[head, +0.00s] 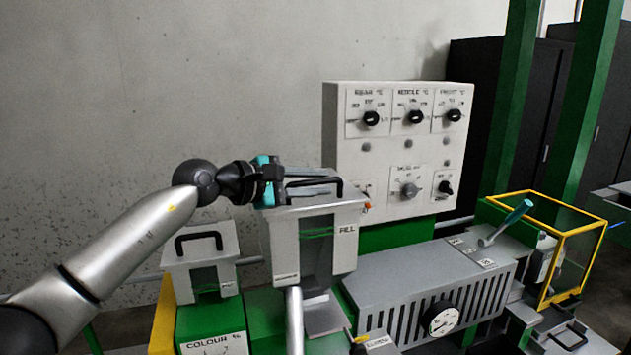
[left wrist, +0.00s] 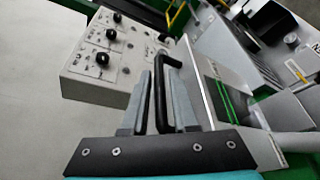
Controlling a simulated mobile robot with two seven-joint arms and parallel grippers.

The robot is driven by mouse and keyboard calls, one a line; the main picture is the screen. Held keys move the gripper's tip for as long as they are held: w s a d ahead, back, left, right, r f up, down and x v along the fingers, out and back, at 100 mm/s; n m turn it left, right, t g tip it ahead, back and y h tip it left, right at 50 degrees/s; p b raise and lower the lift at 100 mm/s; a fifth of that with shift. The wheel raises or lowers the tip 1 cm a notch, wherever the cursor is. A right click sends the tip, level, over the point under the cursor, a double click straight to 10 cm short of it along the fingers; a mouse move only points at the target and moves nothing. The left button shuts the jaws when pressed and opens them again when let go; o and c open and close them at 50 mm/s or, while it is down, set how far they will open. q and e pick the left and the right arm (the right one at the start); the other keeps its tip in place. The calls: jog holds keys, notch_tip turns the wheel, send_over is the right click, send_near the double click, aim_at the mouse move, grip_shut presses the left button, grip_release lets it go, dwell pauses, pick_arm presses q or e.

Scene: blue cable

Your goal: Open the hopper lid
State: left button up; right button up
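The grey hopper (head: 333,246), marked FILL, stands in the middle of the head view. Its flat grey lid (head: 335,204) lies closed on top and carries a black bar handle (head: 338,186). My left gripper (head: 318,178) reaches in from the left, just above the lid at the handle. In the left wrist view the two grey fingers (left wrist: 161,85) stand apart, one on each side of the handle (left wrist: 160,95). A small gap seems to show beside the bar; firm contact is not visible. My right gripper is out of view.
A control panel (head: 395,145) with black knobs stands behind, to the right. A smaller lidded box (head: 201,262) is left of the hopper. A slotted grey housing (head: 425,290) and a yellow-framed guard (head: 570,240) are to the right. Bare wall lies behind the arm.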

pick_arm(q)
grip_shut()
dwell(1.4)
